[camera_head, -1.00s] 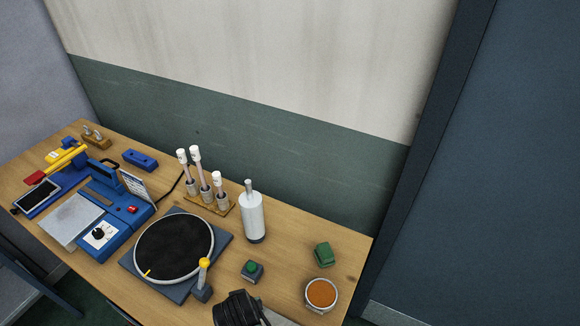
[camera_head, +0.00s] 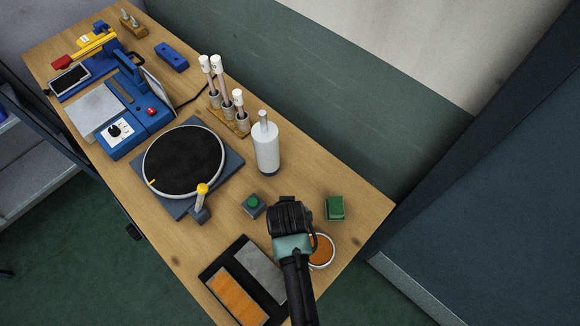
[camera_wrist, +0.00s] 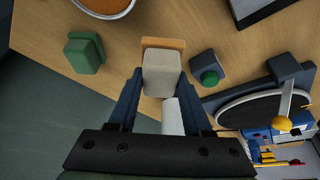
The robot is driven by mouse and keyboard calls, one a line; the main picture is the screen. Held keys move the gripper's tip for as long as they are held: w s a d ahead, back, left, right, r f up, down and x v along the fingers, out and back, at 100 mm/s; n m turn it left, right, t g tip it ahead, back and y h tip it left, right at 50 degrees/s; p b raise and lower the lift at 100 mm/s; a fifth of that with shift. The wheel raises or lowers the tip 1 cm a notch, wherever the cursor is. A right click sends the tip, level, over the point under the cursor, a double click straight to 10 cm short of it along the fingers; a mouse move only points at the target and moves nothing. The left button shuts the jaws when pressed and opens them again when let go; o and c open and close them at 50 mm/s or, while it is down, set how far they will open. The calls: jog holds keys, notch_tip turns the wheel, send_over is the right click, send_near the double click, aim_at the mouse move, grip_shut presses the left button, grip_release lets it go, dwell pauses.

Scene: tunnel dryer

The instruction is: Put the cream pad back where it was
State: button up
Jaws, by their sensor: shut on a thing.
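My gripper (camera_wrist: 161,82) is shut on the cream pad (camera_wrist: 161,70), a pale block between the two blue fingertips in the wrist view. A flat tan-orange strip (camera_wrist: 163,43) shows just beyond the pad; I cannot tell whether it is part of it. In the head view my gripper (camera_head: 290,217) is over the table's right part, between the green-button box (camera_head: 253,206) and the green block (camera_head: 334,208). The pad is hidden behind my gripper there. I cannot tell how high it is above the table.
A bowl of orange material (camera_head: 323,253) stands partly behind my arm. A dark tray (camera_head: 236,257) with orange and grey panels lies at the front edge. A white bottle (camera_head: 266,148), a tube rack (camera_head: 231,118) and a round black plate (camera_head: 184,160) stand further left.

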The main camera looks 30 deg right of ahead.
jog(key=shift+d+f, duration=0.1)
jog(key=shift+f, duration=2.75)
jog(key=shift+f, duration=0.15)
jog(key=o, duration=1.2)
